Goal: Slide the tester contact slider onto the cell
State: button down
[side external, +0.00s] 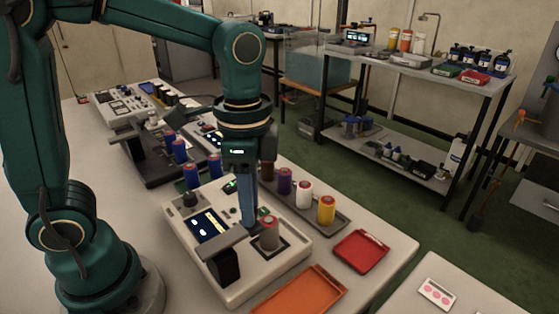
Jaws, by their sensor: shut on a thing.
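The tester (285,262) is a pale box on the bench with a lit screen (208,226) and a dark knob. A grey-brown cell with a red top (269,234) stands upright in a dark square seat on its right part. The contact slider (226,262), a black block with a grey bar on top, is on the tester to the left of the cell. My gripper (248,228) points down with its fingers shut at the slider's bar end, close to the left of the cell. The fingertips' grip is small and partly hidden; I cannot tell whether the slider touches the cell.
A grey tray (343,229) behind the tester holds brown, purple, white and yellow cells. A red tray (361,251) and an orange tray (302,292) lie at the right and front. Blue cells (179,151) and other equipment stand further back.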

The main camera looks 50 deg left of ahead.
jog(key=shift+w+r, duration=0.1)
jog(key=shift+w, duration=1.95)
jog(key=c, duration=0.7)
grip_release()
jog(key=shift+o, duration=0.2)
jog(key=shift+s, duration=0.1)
jog(key=shift+r, duration=2.5)
